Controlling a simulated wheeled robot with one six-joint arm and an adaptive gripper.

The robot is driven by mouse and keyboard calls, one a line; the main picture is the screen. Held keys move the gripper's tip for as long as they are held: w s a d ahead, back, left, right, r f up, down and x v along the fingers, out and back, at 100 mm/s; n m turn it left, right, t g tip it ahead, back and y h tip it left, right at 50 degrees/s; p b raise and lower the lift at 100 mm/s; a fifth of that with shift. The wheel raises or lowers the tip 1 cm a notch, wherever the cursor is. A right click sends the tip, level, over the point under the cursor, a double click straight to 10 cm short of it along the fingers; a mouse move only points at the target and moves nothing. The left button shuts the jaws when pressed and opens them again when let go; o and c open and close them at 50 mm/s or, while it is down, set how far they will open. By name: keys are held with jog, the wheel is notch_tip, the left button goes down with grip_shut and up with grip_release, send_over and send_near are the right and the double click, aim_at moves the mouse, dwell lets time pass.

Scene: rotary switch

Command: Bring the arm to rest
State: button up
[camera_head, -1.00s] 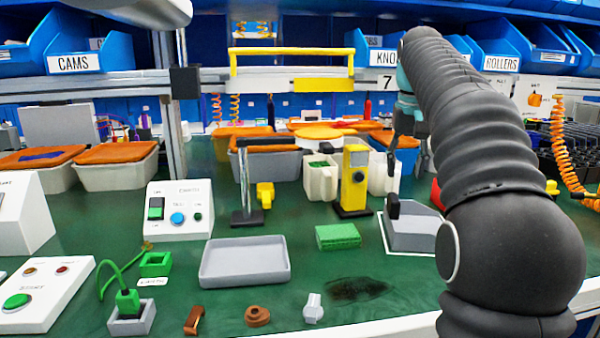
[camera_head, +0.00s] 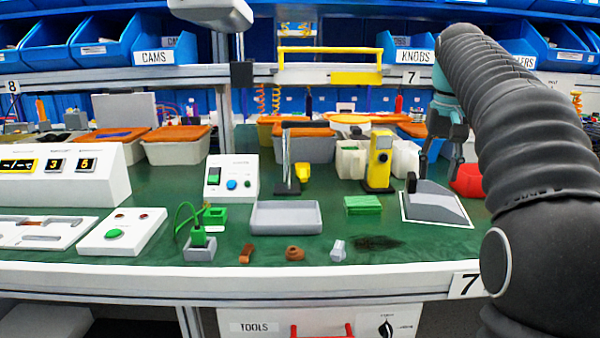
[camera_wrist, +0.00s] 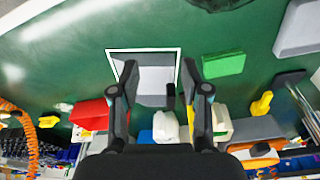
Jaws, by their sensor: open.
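My gripper (camera_head: 438,180) hangs open and empty, fingers down, behind the grey sloped switch block (camera_head: 436,203) at the right of the green bench. The block has a black lever (camera_head: 411,183) at its left side and stands inside a white outline. In the wrist view my gripper (camera_wrist: 159,78) has its two fingers wide apart. The grey block (camera_wrist: 155,80) shows between them, with a gap on each side and nothing held. My dark ribbed arm covers the right side of the head view.
A yellow box with a black knob (camera_head: 380,162), a green block (camera_head: 363,205) and a red bin (camera_head: 467,181) are near the grey block. A grey tray (camera_head: 286,217) lies at mid-bench. The white front edge (camera_head: 330,281) is close. Blue bins line the shelf above.

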jog(key=s+a+f+n+t, duration=0.1)
jog(key=s+a+f, duration=0.4)
jog(key=s+f, duration=0.6)
jog(key=s+a+f+n+t, duration=0.1)
jog(key=s+a+f+t, duration=0.1)
jog(key=s+a+f, duration=0.4)
jog(key=s+f, duration=0.5)
jog(key=s, duration=0.4)
jog(key=shift+s+t+y, duration=0.3)
jog(key=shift+t, duration=0.1)
jog(key=shift+f, duration=0.1)
